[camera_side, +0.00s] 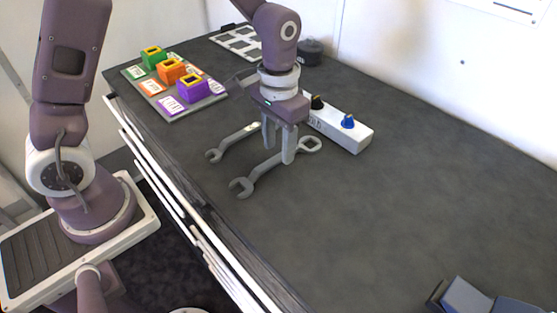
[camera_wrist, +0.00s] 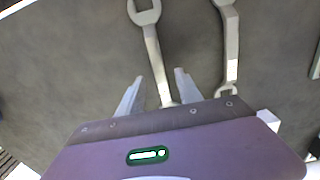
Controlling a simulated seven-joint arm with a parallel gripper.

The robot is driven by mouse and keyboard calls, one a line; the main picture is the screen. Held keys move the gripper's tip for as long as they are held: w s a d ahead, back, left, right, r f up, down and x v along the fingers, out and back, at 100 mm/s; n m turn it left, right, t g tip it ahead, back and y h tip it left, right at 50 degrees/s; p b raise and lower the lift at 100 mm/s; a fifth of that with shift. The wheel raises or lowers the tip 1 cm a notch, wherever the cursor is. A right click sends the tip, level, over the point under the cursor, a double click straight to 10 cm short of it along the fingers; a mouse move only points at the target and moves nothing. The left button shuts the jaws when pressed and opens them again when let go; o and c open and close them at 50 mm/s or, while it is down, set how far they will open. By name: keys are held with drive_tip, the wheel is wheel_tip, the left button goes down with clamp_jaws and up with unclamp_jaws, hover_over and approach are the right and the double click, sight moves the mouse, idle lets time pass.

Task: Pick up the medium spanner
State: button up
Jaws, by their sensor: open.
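Two grey spanners lie on the dark table, and no label shows which is the medium one. The nearer, longer-looking spanner (camera_side: 265,168) has an open jaw toward the front left and a ring end at the right; it also shows in the wrist view (camera_wrist: 153,50). The farther, shorter-looking spanner (camera_side: 233,142) lies roughly parallel behind it and is at the right in the wrist view (camera_wrist: 231,45). My gripper (camera_side: 278,154) points down, open and empty, its fingers on either side of the nearer spanner's shaft. In the wrist view, the fingers (camera_wrist: 158,88) flank that shaft, and my gripper body hides its ring end.
A white box with knobs (camera_side: 345,136) stands close behind my gripper. A grey tray (camera_side: 152,103) with green, orange and purple blocks is at the back left. A black round object (camera_side: 310,52) sits farther back. The table's front right is mostly clear.

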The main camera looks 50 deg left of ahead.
sight(278, 157)
wheel_tip(278, 157, down, 2)
drive_tip(key=shift+f, duration=0.15)
clamp_jaws()
wheel_tip(278, 157, up, 10)
drive_tip(key=c, duration=0.7)
unclamp_jaws()
drive_tip(key=shift+c, duration=0.2)
clamp_jaws()
